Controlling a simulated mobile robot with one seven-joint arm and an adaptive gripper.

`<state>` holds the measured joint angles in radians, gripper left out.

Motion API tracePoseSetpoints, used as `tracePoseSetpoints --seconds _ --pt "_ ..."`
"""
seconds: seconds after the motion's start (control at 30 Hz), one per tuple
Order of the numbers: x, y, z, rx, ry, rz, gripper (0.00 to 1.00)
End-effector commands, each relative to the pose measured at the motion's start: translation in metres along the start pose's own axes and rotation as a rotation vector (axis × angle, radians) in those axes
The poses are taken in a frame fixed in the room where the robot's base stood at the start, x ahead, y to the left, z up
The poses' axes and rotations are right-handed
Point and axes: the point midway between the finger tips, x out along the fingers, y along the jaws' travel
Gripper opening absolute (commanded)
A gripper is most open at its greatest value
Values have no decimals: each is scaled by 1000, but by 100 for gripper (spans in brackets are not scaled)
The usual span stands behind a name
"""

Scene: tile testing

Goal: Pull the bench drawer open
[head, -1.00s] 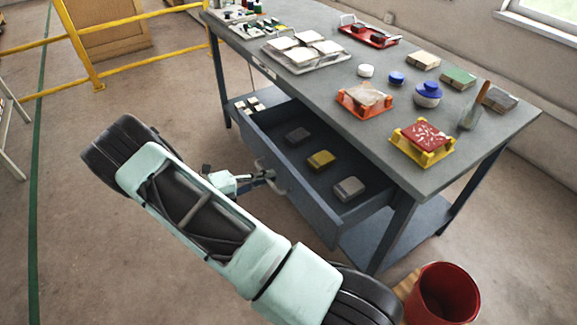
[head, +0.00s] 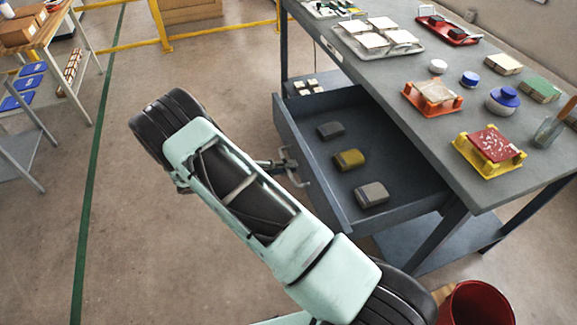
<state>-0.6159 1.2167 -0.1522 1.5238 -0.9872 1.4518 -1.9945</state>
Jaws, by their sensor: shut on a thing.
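The bench drawer (head: 322,186) is a dark blue-grey box that stands well out from under the workbench (head: 385,92). Its inside shows. It holds a dark grey block (head: 331,130), a mustard block (head: 349,160) and a light grey block (head: 371,195). A metal bar handle (head: 297,171) is on the drawer's front. My gripper (head: 286,166) is at the handle, shut on it. My pale green arm covers part of the gripper and its wrist.
The bench top carries trays of tiles, a red tile on a yellow stand (head: 489,151) and blue-lidded jars. A red bucket (head: 476,303) stands on the floor at lower right. Yellow railing (head: 160,25) and a side table are at the back left. Floor left of my arm is clear.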

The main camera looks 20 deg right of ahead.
Motion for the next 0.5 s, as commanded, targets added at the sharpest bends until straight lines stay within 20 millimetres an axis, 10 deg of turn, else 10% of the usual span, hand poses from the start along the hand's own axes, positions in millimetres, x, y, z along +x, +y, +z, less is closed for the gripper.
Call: tracePoseSetpoints --seconds 0.2,0.5 --pt "0 0 0 1 -1 0 25" --pt "-2 0 0 1 -1 0 25"
